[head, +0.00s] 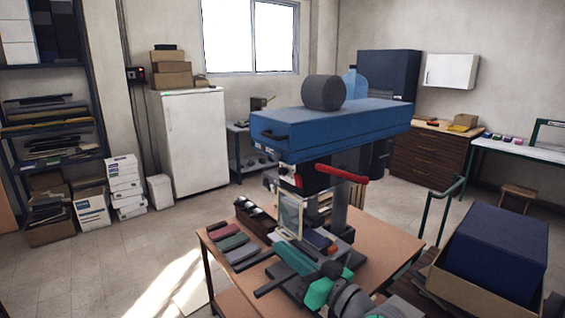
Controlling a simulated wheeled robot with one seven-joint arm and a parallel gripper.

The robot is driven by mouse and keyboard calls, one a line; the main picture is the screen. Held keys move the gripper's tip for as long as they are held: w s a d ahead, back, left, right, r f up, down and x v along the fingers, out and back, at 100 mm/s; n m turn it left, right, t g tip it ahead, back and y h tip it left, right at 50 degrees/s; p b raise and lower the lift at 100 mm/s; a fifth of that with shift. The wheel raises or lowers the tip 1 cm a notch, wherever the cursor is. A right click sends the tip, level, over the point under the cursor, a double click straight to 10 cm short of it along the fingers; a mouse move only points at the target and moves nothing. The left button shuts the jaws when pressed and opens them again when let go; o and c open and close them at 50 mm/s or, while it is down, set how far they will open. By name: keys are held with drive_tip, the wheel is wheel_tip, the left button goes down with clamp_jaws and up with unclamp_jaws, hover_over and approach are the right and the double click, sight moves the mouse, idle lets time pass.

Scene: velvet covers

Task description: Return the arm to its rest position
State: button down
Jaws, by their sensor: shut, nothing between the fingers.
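Part of my arm (348,300), grey with bright green caps, shows at the bottom centre, over the near edge of a brown worktable (398,243). I cannot make out my gripper's fingers among the dark and teal parts there. Just beyond the arm stands a press with a large blue top (335,122) and a red lever (343,175). Flat covers in red (222,231), green (232,242) and grey (241,253) lie at the table's left side.
A dark holder (256,219) stands behind the covers. A dark blue box (497,247) sits in a cardboard carton at right. Shelving (50,130), a white fridge (194,140) and brown drawers (428,157) line the walls. The left floor (120,255) is clear.

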wheel_tip(320, 180, down, 15)
drive_tip(key=s+a+m+t+h, duration=0.2)
drive_tip(key=s+m+t+h, duration=0.15)
drive_tip(key=m+h, duration=0.3)
drive_tip(key=s+f+m+h, duration=0.45)
drive_tip(key=s+f, duration=0.55)
drive_tip(key=f, duration=0.3)
drive_tip(key=s+f+n+g+h, duration=0.1)
drive_tip(key=s+f+n, duration=0.1)
drive_tip(key=s, duration=1.3)
drive_tip(key=s+d+f+n+g, duration=0.1)
drive_tip(key=s+n, duration=0.3)
drive_tip(key=s, duration=1.2)
drive_tip(key=shift+s+f+h, duration=0.2)
drive_tip(key=shift+f+h, duration=0.2)
drive_tip(key=shift+f, duration=0.3)
